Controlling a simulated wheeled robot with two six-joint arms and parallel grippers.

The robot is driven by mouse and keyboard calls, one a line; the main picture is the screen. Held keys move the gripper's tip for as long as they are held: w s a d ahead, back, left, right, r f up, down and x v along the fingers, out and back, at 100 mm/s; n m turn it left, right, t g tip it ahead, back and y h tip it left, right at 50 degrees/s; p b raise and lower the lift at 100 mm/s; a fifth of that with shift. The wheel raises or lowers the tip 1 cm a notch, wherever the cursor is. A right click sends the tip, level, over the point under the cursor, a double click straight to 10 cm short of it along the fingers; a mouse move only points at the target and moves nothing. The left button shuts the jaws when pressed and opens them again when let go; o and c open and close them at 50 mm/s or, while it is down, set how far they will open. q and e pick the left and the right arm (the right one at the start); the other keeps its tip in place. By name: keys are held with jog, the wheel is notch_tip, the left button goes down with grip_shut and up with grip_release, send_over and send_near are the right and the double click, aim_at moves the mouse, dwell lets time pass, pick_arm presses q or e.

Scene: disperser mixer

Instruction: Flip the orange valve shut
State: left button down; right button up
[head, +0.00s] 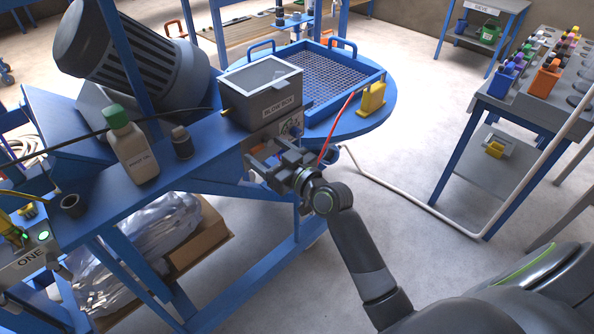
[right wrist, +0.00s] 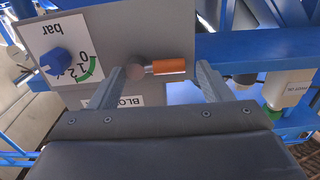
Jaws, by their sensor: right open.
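The orange valve (right wrist: 169,67) shows in the right wrist view as an orange lever, lying level in the picture, with a round grey pivot at its left end. It sits on a grey panel (right wrist: 120,33) beside a blue knob and a bar scale. My right gripper (right wrist: 160,70) is open, one finger on the pivot side and one beyond the lever's free end. The lever lies between the fingers in the picture; I see no clear contact. In the head view, my right gripper (head: 262,160) is at the panel below the grey blow box (head: 262,92) and largely hides the valve. My left gripper is not in view.
A blue mesh tray (head: 318,72) lies behind.

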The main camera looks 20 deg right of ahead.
jog(key=b+v, duration=0.2)
jog(key=v, duration=1.4)
jog(key=shift+s+b, duration=0.25)
jog(key=shift+b, duration=0.05)
jog(key=w+d+f+m+g+h, duration=0.1)
jog(key=d+f+h, duration=0.15)
jog(key=f, duration=0.55)
jog(key=w+d+f+m+g+h, duration=0.1)
jog(key=d+f+m+g, duration=0.15)
jog(key=f, duration=0.45)
jog(key=s+d+f+g+h, duration=0.1)
jog(key=s+d+f+g, duration=0.15)
jog(key=f, duration=0.75)
jog(key=s+d+f+g+h, duration=0.15)
jog(key=s+f, duration=0.25)
jog(key=f, duration=0.7)
jog(key=s+f+m+g+h, duration=0.1)
jog(key=s+f+g, duration=0.3)
jog(key=s+f, duration=1.05)
jog(key=s+a+f+g, duration=0.1)
jog(key=s+f, duration=0.3)
jog(key=s, duration=0.4)
jog(key=s+a+f+g, duration=0.1)
jog(key=s+f+g, duration=0.2)
jog(key=s, duration=0.5)
jog(key=shift+s+f, duration=0.4)
jog(key=shift+f, duration=0.3)
